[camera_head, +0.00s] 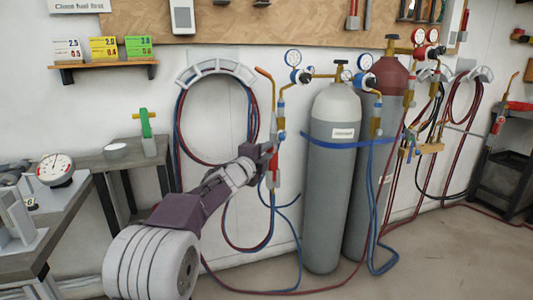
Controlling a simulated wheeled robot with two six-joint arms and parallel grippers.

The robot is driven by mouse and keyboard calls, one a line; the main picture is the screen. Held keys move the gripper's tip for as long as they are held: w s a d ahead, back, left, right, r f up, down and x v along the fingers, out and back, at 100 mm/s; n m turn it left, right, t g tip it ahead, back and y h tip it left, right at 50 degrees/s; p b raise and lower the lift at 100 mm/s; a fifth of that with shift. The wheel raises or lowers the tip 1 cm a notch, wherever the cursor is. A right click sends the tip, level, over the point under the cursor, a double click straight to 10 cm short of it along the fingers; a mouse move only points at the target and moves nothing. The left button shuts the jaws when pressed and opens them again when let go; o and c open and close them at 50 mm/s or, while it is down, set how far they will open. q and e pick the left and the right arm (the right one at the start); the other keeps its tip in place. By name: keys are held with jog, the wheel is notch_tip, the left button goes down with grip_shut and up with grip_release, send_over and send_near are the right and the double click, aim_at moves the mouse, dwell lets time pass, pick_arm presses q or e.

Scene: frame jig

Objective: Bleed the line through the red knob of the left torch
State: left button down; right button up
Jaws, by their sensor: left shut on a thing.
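The left torch (281,122) hangs upright on the wall to the left of the grey cylinder, with its brass tip up and its hoses running down. Red parts show on its lower body (274,168). My left gripper (269,149) reaches in from the lower left and is shut at the torch's red knob, on the torch's left side. The fingertips and wrist hide most of the knob, so its turn position cannot be made out. My right gripper is not in view.
A grey cylinder (330,190) and a red-topped cylinder (391,78) stand right of the torch. A hose ring (215,66) hangs behind my arm. Red and blue hoses loop to the floor. A table with a dial gauge (55,169) is at left.

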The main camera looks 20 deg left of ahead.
pick_arm(q)
jog(key=c, duration=1.2)
grip_release()
jog(key=s+a, duration=0.1)
jog(key=s, duration=0.8)
jog(key=shift+a+p, duration=0.3)
jog(key=shift+p, duration=0.05)
